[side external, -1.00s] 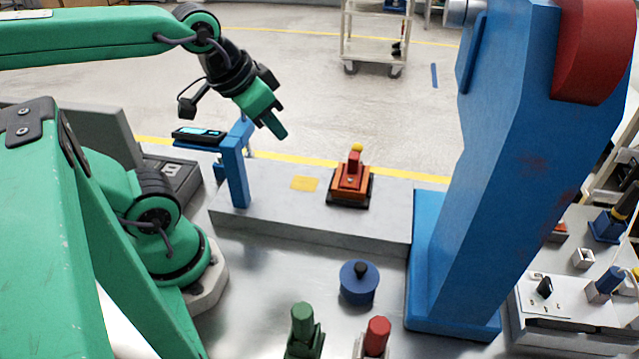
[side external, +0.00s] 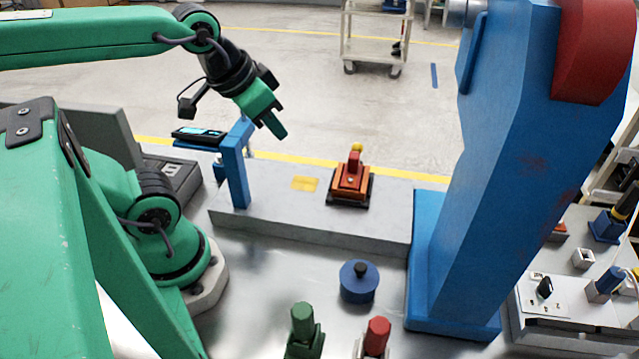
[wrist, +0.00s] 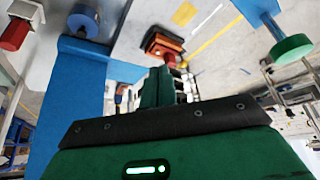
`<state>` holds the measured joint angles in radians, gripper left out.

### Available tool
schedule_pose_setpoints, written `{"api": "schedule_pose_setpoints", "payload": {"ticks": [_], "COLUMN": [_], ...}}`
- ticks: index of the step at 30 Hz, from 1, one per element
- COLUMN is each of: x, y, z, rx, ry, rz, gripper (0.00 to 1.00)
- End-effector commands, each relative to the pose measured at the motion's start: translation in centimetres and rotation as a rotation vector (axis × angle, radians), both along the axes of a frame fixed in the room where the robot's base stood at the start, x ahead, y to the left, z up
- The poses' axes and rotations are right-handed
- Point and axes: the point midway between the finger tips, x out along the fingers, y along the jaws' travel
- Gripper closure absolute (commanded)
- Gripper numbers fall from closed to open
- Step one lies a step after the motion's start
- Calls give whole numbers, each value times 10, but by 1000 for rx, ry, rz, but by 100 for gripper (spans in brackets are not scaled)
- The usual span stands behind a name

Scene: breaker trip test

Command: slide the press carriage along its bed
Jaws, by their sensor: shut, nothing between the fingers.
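The press carriage (side external: 350,186) is an orange block on a dark base with a red upright grip and a yellow top. It sits on the grey bed (side external: 265,208), right of a flat yellow patch (side external: 304,184). My gripper (side external: 279,132) is shut and empty, in the air above and left of the carriage, apart from it. In the wrist view, my gripper's fingers (wrist: 157,86) stand in front of the carriage (wrist: 163,46), hiding part of it. The yellow patch also shows there (wrist: 184,13).
A blue post (side external: 234,172) with a small display (side external: 199,135) stands at the bed's left end. A tall blue press frame (side external: 490,180) rises at its right end. A blue round knob (side external: 358,284), green switch (side external: 303,325) and red switch (side external: 377,335) stand in front.

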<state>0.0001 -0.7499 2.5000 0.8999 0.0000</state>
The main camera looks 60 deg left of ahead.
Motion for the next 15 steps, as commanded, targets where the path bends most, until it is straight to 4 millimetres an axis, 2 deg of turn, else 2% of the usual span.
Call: {"api": "schedule_pose_setpoints", "payload": {"ticks": [3,10,15], "x": [0,3,14], "y": [0,1,2], "z": [0,2,7], "rx": [0,7,32], "ry": [0,9,46], "rz": [0,-12,-54], "gripper": [100,55,54]}}
